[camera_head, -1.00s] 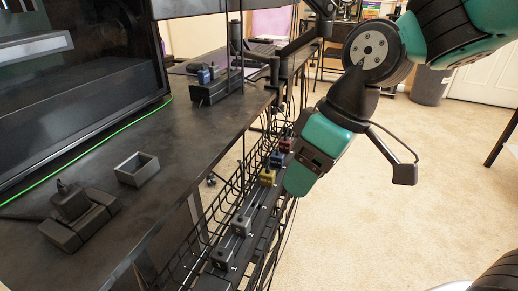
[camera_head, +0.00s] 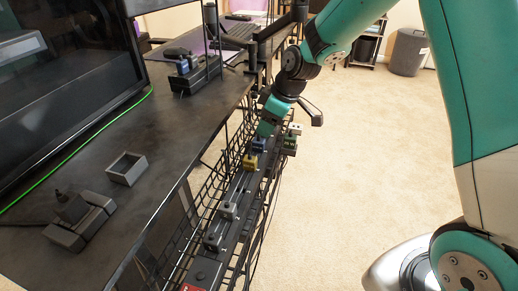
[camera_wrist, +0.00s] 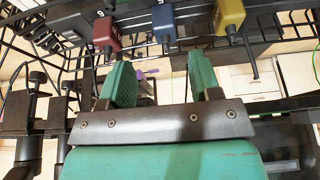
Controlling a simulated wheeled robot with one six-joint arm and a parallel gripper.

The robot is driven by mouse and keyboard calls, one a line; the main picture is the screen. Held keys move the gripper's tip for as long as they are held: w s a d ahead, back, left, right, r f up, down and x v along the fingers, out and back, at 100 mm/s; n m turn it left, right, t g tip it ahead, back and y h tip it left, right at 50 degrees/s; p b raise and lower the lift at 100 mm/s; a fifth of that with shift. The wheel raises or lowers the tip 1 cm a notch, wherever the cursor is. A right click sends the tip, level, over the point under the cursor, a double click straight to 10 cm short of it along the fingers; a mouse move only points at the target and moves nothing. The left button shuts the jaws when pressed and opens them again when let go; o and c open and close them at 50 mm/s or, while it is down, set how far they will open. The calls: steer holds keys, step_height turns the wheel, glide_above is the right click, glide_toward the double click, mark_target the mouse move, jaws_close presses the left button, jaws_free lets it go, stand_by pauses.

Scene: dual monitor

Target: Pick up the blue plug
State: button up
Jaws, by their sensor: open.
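In the wrist view, the blue plug (camera_wrist: 163,20) sits on the strip between a red plug (camera_wrist: 106,33) and a yellow plug (camera_wrist: 228,15). My gripper (camera_wrist: 160,70) is open and empty, its two green fingers apart. The blue plug shows beyond the gap between the fingertips, not between the fingers. In the head view, the blue plug (camera_head: 258,146) is on the power strip in the wire basket, beside the yellow plug (camera_head: 250,162). My gripper (camera_head: 267,127) is just above and behind it there. The red plug is hidden in that view.
The wire basket (camera_head: 205,205) runs along the desk (camera_head: 150,215). Carpet at right is clear.

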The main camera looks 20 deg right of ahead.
mark_target(259, 140)
steer(key=shift+x, duration=0.9)
steer(key=x, duration=0.1)
steer(key=b+x, duration=0.1)
steer(key=x, duration=0.1)
steer(key=s+b+x, duration=0.1)
steer(key=x, duration=0.1)
steer(key=shift+w+a+f, duration=0.1)
steer(key=shift+f, duration=0.15)
steer(key=shift+r, duration=0.1)
steer(key=c, duration=1)
